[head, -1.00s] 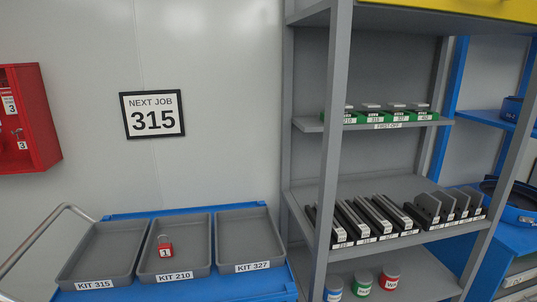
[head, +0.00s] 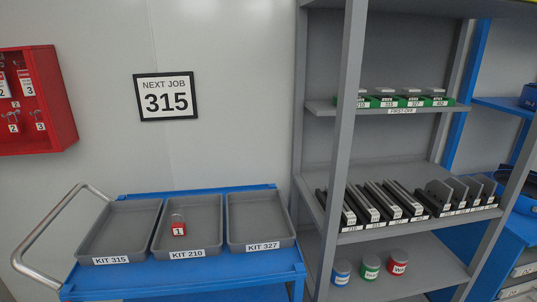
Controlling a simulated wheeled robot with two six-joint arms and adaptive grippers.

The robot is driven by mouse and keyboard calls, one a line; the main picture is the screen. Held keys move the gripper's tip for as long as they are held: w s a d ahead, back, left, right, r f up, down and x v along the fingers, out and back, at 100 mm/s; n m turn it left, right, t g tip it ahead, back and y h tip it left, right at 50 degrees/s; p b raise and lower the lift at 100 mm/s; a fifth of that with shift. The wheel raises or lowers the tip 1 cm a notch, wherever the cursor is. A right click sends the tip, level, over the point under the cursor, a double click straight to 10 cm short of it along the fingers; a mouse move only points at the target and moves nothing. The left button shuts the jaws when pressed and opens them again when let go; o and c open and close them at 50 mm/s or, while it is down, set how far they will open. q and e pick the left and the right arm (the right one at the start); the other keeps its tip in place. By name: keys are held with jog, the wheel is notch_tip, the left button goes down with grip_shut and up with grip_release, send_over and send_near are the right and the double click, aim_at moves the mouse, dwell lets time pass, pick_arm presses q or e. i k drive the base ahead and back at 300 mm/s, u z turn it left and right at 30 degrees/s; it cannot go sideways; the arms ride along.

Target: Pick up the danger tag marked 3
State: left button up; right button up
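The danger tag marked 3 (head: 27,82) hangs in the upper row of the red wall cabinet (head: 60,100) at the left edge of the head view. A tag beside it, marked 2 (head: 4,86), is partly cut by the picture edge. Below them hang small padlocks, one marked 2 (head: 14,127) and one marked 3 (head: 40,125). Neither of my grippers is in view.
A blue cart (head: 190,276) with a grey handle holds three grey trays. A red padlock marked 1 (head: 178,228) lies in the KIT 210 tray (head: 187,252). A grey shelf rack (head: 345,130) stands to the right. A NEXT JOB 315 sign (head: 166,97) hangs on the wall.

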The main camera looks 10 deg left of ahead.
aim_at(26, 82)
jog(key=u, duration=3.1)
jog(key=i, duration=2.1)
jog(key=z, duration=2.1)
